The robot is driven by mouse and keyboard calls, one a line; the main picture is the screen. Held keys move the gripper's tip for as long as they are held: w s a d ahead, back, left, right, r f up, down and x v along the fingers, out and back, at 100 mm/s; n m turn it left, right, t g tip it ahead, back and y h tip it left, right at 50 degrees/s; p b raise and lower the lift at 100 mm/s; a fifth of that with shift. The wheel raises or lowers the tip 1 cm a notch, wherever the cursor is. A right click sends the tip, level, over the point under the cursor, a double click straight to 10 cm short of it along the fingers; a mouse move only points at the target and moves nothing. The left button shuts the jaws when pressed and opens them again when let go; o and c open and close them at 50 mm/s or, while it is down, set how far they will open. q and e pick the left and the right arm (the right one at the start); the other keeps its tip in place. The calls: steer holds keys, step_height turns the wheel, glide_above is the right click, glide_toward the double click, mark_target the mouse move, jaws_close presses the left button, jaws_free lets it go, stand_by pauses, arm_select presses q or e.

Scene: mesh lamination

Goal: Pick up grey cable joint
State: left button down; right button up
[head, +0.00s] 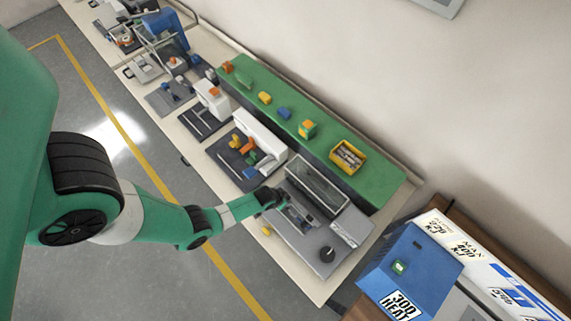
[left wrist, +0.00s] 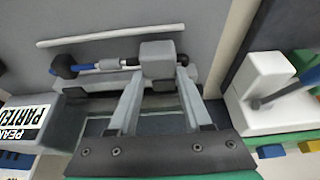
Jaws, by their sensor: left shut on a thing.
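The grey cable joint, a small block (left wrist: 157,57), sits at the top middle of the left wrist view, between the tips of my left gripper (left wrist: 158,78). The gripper is shut on it. A cable with blue and black parts (left wrist: 95,66) runs left from the block, along a grey fixture. In the head view my left gripper (head: 284,199) reaches over the grey machine (head: 300,246) near the front of the bench. The joint is too small to make out there. My right gripper is not in view.
A clear-walled box (head: 317,184) stands behind the gripper, with a black knob (head: 327,254) to the right. A white-and-grey station (head: 260,137) with coloured parts is on the left. A green shelf (head: 335,135) holds a yellow bin (head: 347,156). A blue machine (head: 410,268) stands at right.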

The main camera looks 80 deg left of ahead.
arm_select(q)
step_height(320, 180, up, 3)
steer(key=shift+s+r+p, duration=0.1)
steer(key=shift+r+p, duration=0.1)
steer(key=shift+p, duration=0.6)
steer(key=s+d+r+p, duration=0.2)
steer(key=s+d+r, duration=0.5)
steer(key=s, duration=0.5)
step_height(320, 180, up, 2)
steer(key=shift+p, duration=0.4)
